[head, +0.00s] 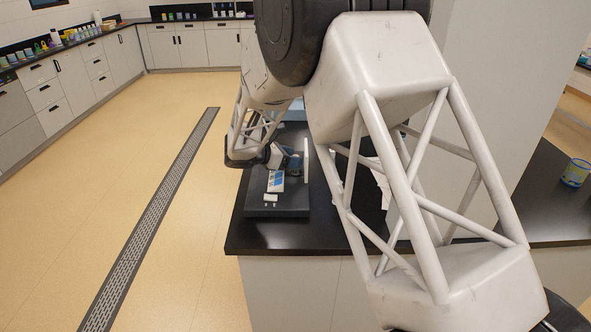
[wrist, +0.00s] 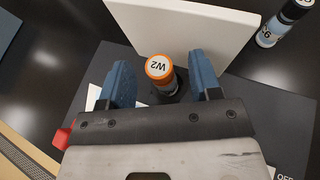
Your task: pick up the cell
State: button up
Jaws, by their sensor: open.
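A small cylinder with an orange-rimmed white top marked W2 (wrist: 160,68) stands in the wrist view; it is the only cell-like thing between my fingers. My gripper (wrist: 165,80) is open, with one blue finger on each side of it. Gaps show between the cylinder and both fingers, so it is not gripped. Its lower part is partly hidden. In the head view my gripper (head: 291,160) is low over a dark stand on the black counter, and the cylinder cannot be made out there.
A white upright panel (wrist: 190,28) stands just behind the cylinder. A dark bottle with a pale blue label (wrist: 285,25) is beyond it at the right. A red part (wrist: 62,138) shows at the left. The dark stand (head: 262,208) sits near the counter's edge (head: 300,238).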

dwell(0.3)
jog(key=c, duration=0.9)
jog(key=shift+r, duration=0.1)
jog(key=shift+c, duration=0.2)
notch_tip(320, 180, up, 18)
dwell(0.7)
notch_tip(320, 180, down, 10)
jog(key=shift+s+f, duration=0.15)
jog(key=shift+f, duration=0.05)
dwell(0.4)
